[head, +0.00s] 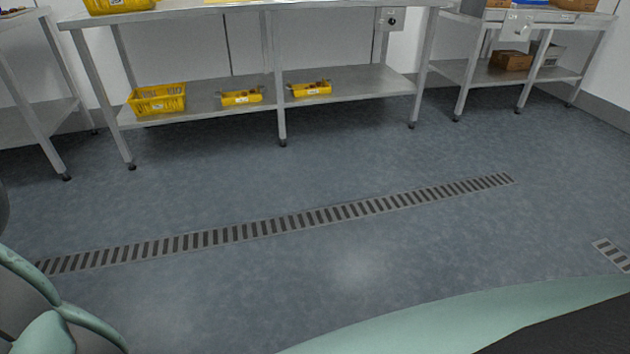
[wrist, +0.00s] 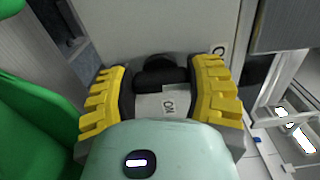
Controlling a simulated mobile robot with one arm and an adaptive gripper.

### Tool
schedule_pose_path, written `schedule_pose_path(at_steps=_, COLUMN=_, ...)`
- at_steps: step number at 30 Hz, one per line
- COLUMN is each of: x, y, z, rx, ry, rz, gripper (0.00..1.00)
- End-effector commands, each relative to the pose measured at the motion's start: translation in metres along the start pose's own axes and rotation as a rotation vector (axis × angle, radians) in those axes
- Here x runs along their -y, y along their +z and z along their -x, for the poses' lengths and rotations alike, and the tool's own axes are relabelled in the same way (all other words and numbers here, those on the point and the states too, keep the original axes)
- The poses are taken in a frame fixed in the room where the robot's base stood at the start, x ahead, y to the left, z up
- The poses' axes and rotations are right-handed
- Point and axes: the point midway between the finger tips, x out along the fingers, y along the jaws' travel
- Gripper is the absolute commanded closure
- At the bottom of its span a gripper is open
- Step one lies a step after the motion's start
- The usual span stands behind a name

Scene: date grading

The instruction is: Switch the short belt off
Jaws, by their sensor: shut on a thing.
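My gripper (wrist: 160,70) shows in the wrist view, its two yellow ribbed fingers on either side of a black switch knob (wrist: 160,78). It is shut on this knob, which lies roughly crosswise in the picture. The knob sits on a pale grey plate with an "ON" label (wrist: 169,105), seen turned round, and a small "O" label (wrist: 219,50) at the upper right. The fingers and the pale green gripper body hide part of the plate. No belt can be made out. The gripper is not seen in the head view.
In the head view, a steel bench (head: 350,84) carries yellow crates (head: 157,99) on its lower shelf. A grey box with a black knob (head: 391,20) hangs at its right end. A second bench (head: 480,72) stands further right. The floor (head: 330,160) is clear, with a drain grate (head: 280,225).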

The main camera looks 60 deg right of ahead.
Motion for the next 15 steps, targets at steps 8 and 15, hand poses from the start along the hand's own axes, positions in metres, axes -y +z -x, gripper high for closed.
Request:
schedule_pose_path(at_steps=8, x=0.0001, y=0.0009, z=0.0000, rx=0.003, ry=-0.001, rz=0.039, gripper=0.82)
schedule_pose_path(at_steps=15, x=0.0001, y=0.0009, z=0.0000, rx=0.002, ry=0.000, rz=0.040, gripper=0.82)
